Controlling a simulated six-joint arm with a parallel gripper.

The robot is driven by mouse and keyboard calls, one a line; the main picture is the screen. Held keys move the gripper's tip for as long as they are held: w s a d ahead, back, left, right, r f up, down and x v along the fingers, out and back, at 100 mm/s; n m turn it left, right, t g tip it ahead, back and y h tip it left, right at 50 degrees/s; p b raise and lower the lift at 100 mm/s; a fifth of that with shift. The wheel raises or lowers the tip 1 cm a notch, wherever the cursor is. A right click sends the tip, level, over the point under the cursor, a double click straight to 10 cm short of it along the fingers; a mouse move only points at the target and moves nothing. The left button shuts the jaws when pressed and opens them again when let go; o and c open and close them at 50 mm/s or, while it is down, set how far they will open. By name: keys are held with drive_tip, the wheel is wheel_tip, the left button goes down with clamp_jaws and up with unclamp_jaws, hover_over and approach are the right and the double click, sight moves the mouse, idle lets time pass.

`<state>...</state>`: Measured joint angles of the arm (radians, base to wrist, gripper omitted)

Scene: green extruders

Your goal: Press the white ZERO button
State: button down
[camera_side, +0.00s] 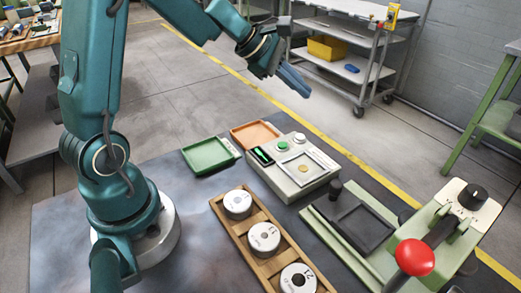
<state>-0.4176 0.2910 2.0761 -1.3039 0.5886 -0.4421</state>
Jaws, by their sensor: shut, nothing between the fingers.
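The white button (299,138) sits at the far edge of a pale bench scale (305,189), to the right of a green button (283,145). The scale has a small dark display (262,156) with a green readout and a square pan (318,160). A small gold disc (303,168) lies on the pan. My gripper (303,91) is shut and empty. It is in the air above and beyond the scale, tilted down to the right, well apart from the buttons.
Green (207,155) and orange (255,134) trays lie left of the scale. A wooden rack (253,249) with three white-topped cylinders stands in front. A green device (455,215) with a red knob (415,257) and a dark plate (362,228) stands at right.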

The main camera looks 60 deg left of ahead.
idle(0.3)
hover_over(295, 140)
drive_tip(key=shift+f, duration=4.4)
drive_tip(key=shift+f, duration=0.15)
drive_tip(key=shift+f, duration=0.25)
drive_tip(key=shift+f, duration=0.4)
drive_tip(key=shift+a+r, duration=0.1)
drive_tip(key=shift+r, duration=0.7)
drive_tip(key=shift+r, duration=0.15)
